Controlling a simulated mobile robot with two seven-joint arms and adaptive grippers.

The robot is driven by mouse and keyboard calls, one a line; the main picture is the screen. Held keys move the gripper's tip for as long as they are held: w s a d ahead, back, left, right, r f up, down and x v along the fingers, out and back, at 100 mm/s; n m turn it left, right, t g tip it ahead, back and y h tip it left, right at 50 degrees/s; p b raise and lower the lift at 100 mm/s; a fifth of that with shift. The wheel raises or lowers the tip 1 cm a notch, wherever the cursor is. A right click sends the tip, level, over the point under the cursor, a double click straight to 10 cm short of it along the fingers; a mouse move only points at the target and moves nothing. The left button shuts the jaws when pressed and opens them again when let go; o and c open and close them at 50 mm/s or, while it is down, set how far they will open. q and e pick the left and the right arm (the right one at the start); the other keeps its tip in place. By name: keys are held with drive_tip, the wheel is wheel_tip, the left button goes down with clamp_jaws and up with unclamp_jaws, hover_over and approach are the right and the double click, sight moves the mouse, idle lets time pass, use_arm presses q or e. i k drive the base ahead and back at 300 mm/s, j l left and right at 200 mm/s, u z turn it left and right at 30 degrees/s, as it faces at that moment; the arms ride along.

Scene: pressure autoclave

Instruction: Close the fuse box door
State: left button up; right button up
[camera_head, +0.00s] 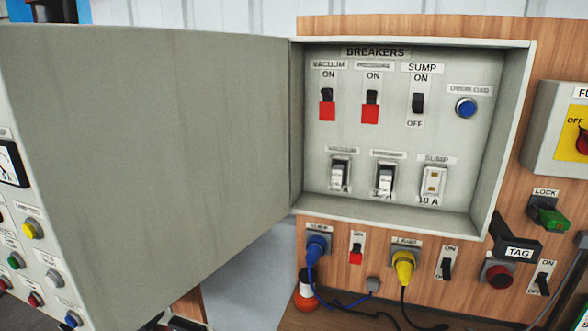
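The fuse box (513,120) is an open grey box on a wooden board, with several labelled breakers and a blue overload button inside. The large plain grey panel (170,140) at left appears to be its door, swung wide open. It meets the box along the box's left side and reaches out toward me. No handle shows on the face I see. Neither of my grippers can be made out in the head view.
A gauge panel with coloured buttons (32,229) borders the grey panel's left edge. Below the box are a blue plug (317,243), a yellow plug (403,266), cables and switches. A grey and yellow switch box (552,130), a green lock (549,217) and a black tag (516,249) are at right.

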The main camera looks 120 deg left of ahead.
sight(153, 157)
drive_tip(key=k+l+z, duration=0.1)
drive_tip(key=z, duration=1.45)
drive_tip(key=k+l+z, duration=0.1)
drive_tip(key=l+z, duration=0.85)
drive_tip(key=l, duration=0.8)
drive_tip(key=l+u, duration=0.2)
drive_tip(key=l, duration=0.25)
drive_tip(key=k+l+u, duration=0.2)
drive_tip(key=l, duration=0.25)
drive_tip(key=l+u, duration=1.25)
drive_tip(key=u, duration=0.25)
drive_tip(key=l+u, duration=0.25)
drive_tip(key=u, duration=0.15)
drive_tip(key=l+u, duration=0.15)
drive_tip(key=u, duration=0.3)
drive_tip(key=l+u, duration=0.1)
drive_tip(key=u, duration=0.4)
drive_tip(key=l+u, duration=0.1)
drive_tip(key=u, duration=0.35)
drive_tip(key=i+u, duration=0.15)
drive_tip(key=u, duration=0.25)
drive_tip(key=i+u, duration=0.1)
drive_tip(key=u, duration=0.25)
drive_tip(key=i+u, duration=0.15)
drive_tip(key=u, duration=0.25)
